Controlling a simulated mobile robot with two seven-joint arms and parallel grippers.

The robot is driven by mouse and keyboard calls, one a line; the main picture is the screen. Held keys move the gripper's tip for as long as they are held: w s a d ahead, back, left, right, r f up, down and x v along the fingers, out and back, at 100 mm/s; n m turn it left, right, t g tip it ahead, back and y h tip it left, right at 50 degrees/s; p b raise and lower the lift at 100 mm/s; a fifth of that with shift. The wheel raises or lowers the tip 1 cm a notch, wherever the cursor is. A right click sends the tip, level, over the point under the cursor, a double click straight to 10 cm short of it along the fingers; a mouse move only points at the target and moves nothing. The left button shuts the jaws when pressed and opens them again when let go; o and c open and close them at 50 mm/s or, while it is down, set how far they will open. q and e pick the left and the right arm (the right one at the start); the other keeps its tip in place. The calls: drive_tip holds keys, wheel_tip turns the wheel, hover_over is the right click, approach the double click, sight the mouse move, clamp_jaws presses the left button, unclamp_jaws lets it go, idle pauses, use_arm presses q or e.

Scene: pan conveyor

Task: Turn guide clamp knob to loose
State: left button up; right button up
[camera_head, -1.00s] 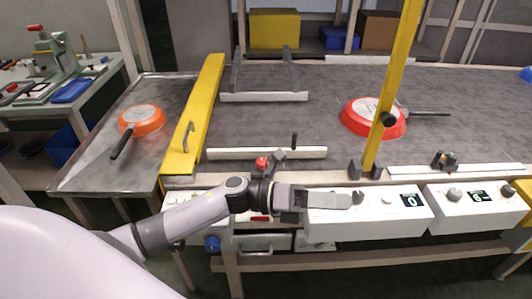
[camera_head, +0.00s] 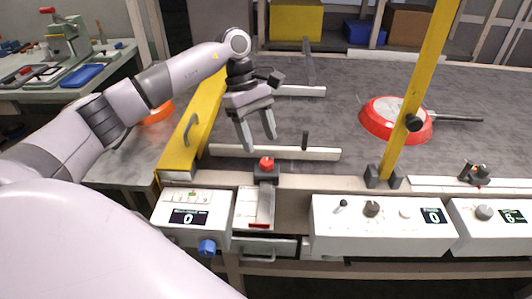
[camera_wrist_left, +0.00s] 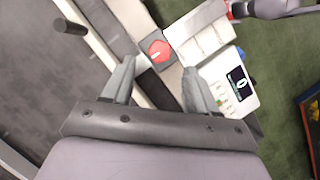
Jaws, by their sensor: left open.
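The red clamp knob (camera_head: 266,163) sits on a dark block at the front edge of the conveyor, near the end of the white guide rail (camera_head: 300,153). It shows a pale mark on its top in the left wrist view (camera_wrist_left: 157,50). I cannot tell from these frames whether it is loose or tight. My left gripper (camera_head: 260,142) hangs above and just behind the knob, fingers pointing down, open and empty. In the left wrist view the knob lies beyond and between the two fingertips (camera_wrist_left: 160,68), apart from them. My right gripper is not in view.
A yellow gate with a handle (camera_head: 190,135) stands left of the gripper, and a yellow post (camera_head: 415,90) stands to the right. A red pan (camera_head: 383,128) lies on the belt. Control boxes with a blue knob (camera_head: 207,248) and displays line the front. A black post (camera_head: 305,140) rises from the rail.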

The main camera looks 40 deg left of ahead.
sight(266, 161)
use_arm(q)
drive_tip(key=x, duration=0.4)
drive_tip(key=shift+s+d, duration=0.1)
drive_tip(key=shift+d+f, duration=0.25)
drive_tip(key=shift+f, duration=0.3)
drive_tip(key=c, duration=1)
drive_tip(key=shift+c, duration=0.2)
